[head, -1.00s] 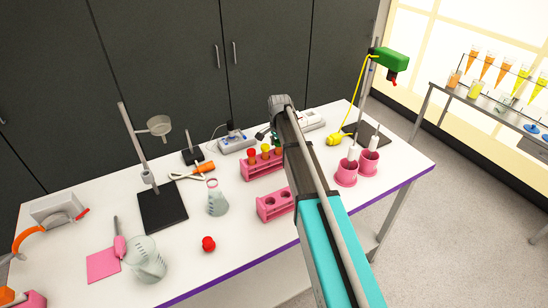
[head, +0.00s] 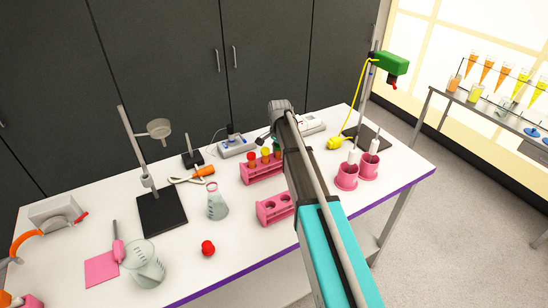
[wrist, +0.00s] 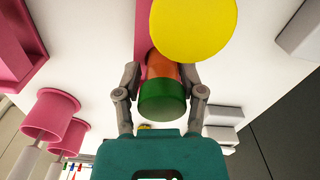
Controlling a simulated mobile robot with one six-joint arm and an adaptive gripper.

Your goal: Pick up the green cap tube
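The green cap tube shows in the wrist view as a green cap (wrist: 163,106) over an orange body. My gripper (wrist: 162,76) has its fingers closed in on both sides of this tube, just past the cap, and appears to grip it. In the head view a bit of the green cap (head: 277,147) shows beside my arm at the right end of the pink rack (head: 263,176). My gripper is hidden behind my arm there. I cannot tell whether the tube's lower end is in the rack.
A yellow cap tube (head: 265,153) and a red cap tube (head: 251,157) stand left of it in the rack. A second pink rack (head: 273,213) is in front. Pink holders (head: 347,179) stand right, a flask (head: 216,205) left. A red cap (head: 208,248) lies in front.

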